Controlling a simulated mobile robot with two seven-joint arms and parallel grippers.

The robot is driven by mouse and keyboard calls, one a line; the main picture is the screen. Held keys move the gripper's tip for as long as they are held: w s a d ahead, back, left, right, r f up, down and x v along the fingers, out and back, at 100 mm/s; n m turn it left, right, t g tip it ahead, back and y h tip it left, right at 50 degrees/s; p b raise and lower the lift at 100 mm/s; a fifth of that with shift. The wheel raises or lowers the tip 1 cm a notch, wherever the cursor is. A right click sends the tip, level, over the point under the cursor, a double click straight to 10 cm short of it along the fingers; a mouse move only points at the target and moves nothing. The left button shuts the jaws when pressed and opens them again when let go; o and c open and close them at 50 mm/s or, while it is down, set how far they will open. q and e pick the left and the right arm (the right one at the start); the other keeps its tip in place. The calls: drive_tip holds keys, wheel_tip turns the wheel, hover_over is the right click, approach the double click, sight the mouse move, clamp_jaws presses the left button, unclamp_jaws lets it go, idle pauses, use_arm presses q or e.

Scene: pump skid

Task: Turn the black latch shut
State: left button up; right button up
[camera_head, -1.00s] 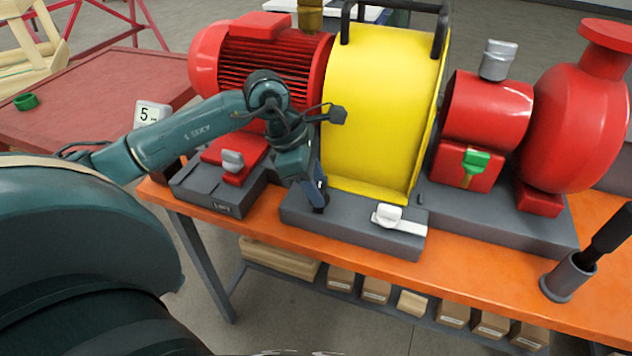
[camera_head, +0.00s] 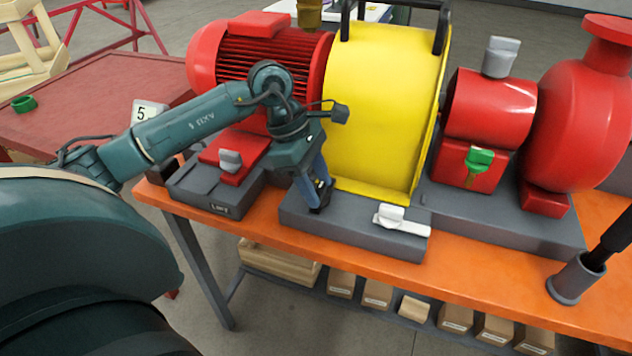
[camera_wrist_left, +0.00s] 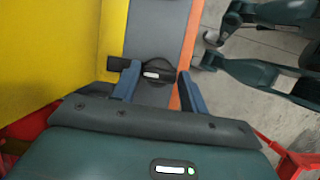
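The black latch (camera_wrist_left: 154,69), a dark round piece with a white mark, sits on the grey plinth (camera_wrist_left: 152,28) in the left wrist view. A dark bar shows at its left, partly behind a finger. My left gripper (camera_wrist_left: 158,76) is open, with one blue finger on each side of the latch; I cannot tell whether they touch it. In the head view my left gripper (camera_head: 318,200) points down at the plinth in front of the yellow guard (camera_head: 380,110), and it largely hides the latch. My right gripper cannot be made out in either view.
A white latch (camera_head: 392,216) lies to the right on the same plinth. A grey knob (camera_head: 231,160) stands to the left and a green handle (camera_head: 479,158) to the right. A black-handled tool stands in a grey holder (camera_head: 573,280) on the orange table (camera_head: 470,265).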

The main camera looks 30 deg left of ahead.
use_arm(q)
drive_tip(key=o, duration=0.3)
drive_tip(key=shift+a+r, duration=0.1)
drive_tip(key=shift+r, duration=0.15)
drive_tip(key=v, duration=1.2)
drive_tip(key=shift+a+r, duration=0.1)
drive_tip(key=shift+r, duration=0.2)
